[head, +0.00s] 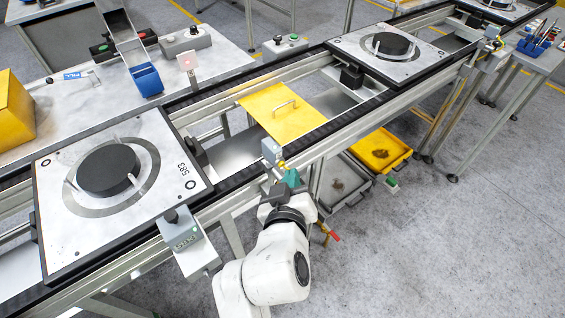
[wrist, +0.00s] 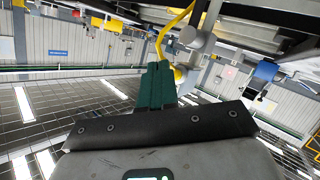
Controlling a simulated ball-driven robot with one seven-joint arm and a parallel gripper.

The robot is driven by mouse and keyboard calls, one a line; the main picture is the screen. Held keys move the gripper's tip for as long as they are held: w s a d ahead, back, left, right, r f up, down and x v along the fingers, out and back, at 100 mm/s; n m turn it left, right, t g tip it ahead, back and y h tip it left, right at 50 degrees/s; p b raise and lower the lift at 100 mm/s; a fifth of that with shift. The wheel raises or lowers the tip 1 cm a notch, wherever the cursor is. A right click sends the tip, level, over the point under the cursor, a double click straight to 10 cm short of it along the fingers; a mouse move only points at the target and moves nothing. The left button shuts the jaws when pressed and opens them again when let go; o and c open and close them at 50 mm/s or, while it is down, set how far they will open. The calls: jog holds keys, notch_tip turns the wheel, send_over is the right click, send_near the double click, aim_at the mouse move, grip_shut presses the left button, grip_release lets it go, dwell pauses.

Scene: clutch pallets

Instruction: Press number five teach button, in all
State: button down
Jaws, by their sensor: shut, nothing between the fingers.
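My gripper (head: 291,177) has teal fingers, closed together and empty, pointing up beside the conveyor rail. In the wrist view the gripper (wrist: 158,66) also shows its fingers together. Just past the fingertips is a small grey sensor block (head: 271,149) on the rail, with a yellow connector below it. In the wrist view a grey rounded fitting with a yellow cable (wrist: 172,32) is close to the fingertips; I cannot tell whether they touch. I can make out no teach button or number five label.
A pallet marked 583 (head: 176,205) sits on the conveyor at left. A grey box with a dark knob (head: 182,236) stands on the near rail. A yellow cover plate (head: 285,125) with a handle lies mid-conveyor. A yellow tray (head: 407,151) is below.

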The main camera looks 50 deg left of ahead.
jog(key=shift+d, duration=0.1)
jog(key=d, duration=0.1)
jog(key=d+p, duration=0.1)
jog(key=d, duration=0.1)
jog(key=d+p, duration=0.1)
jog(key=shift+s+d, duration=0.25)
jog(key=shift+d, duration=0.15)
dwell(0.7)
jog(key=w+d+f+m+g+h, duration=0.15)
jog(key=d+f+m+h, duration=0.3)
jog(key=d, duration=0.95)
jog(key=w+d+f+m+g+h, duration=0.1)
jog(key=w+d+f+m+h, duration=0.4)
jog(key=d, duration=0.9)
jog(key=s+d+f+m+g, duration=0.1)
jog(key=s+d+f+g, duration=0.1)
jog(key=s+d, duration=0.4)
jog(key=s+d+f+m+g, duration=0.1)
jog(key=s+d+f, duration=0.25)
jog(key=d, duration=0.45)
jog(key=s+d+m+g, duration=0.3)
jog(key=s+d, duration=0.4)
jog(key=s, duration=0.6)
jog(key=shift+g, duration=0.65)
jog(key=shift+s+f+h, duration=0.1)
jog(key=shift+h, duration=0.15)
